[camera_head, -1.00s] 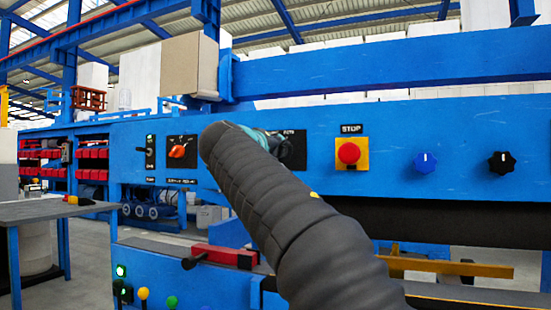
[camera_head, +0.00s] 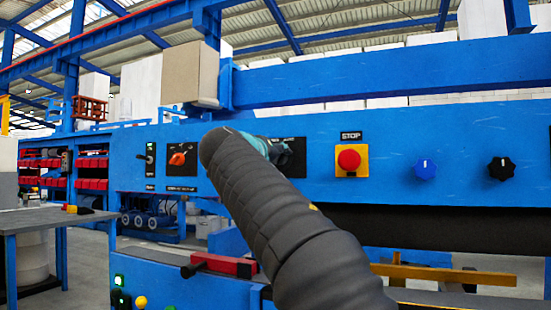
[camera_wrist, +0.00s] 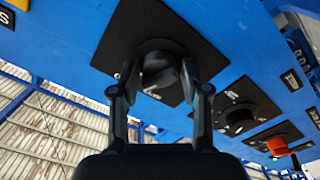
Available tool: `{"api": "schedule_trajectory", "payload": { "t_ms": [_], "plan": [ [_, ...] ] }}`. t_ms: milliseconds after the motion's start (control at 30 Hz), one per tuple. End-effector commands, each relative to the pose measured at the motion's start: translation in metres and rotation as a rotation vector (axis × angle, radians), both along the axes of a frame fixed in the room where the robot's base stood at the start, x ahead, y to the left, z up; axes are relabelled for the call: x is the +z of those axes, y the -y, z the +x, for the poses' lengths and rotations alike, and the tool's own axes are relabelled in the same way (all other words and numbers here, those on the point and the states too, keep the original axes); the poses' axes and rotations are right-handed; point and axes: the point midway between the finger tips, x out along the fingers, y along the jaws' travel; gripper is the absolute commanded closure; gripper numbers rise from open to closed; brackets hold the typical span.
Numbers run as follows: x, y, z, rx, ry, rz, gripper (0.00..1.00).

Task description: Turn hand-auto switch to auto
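The hand-auto switch is a black knob (camera_wrist: 161,76) on a dark square plate (camera_wrist: 125,40) on the blue panel. In the wrist view the two fingers of my gripper (camera_wrist: 160,68) reach to either side of the knob, with their tips close to it. Whether they press on it cannot be told. In the head view my arm and gripper (camera_head: 262,145) cover the switch. Only the right part of its plate (camera_head: 294,163) shows, with part of a label above it. The knob's pointer and setting cannot be read.
An orange rotary switch (camera_head: 178,159) sits left of my gripper. In the wrist view another black knob (camera_wrist: 239,119) is near.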

Motion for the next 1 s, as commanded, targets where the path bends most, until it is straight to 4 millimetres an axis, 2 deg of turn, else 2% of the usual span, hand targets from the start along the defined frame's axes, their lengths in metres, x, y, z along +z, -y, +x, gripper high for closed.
{"api": "schedule_trajectory", "payload": {
  "t_ms": [333, 467, 1000],
  "plan": [
    [0.0, 0.0, -0.001, 0.0, 0.0, -0.001, 0.37],
    [0.0, -0.004, -0.008, 0.002, -0.001, -0.001, 0.37],
    [0.0, -0.036, -0.097, 0.003, 0.0, 0.0, 0.37]
  ]
}}
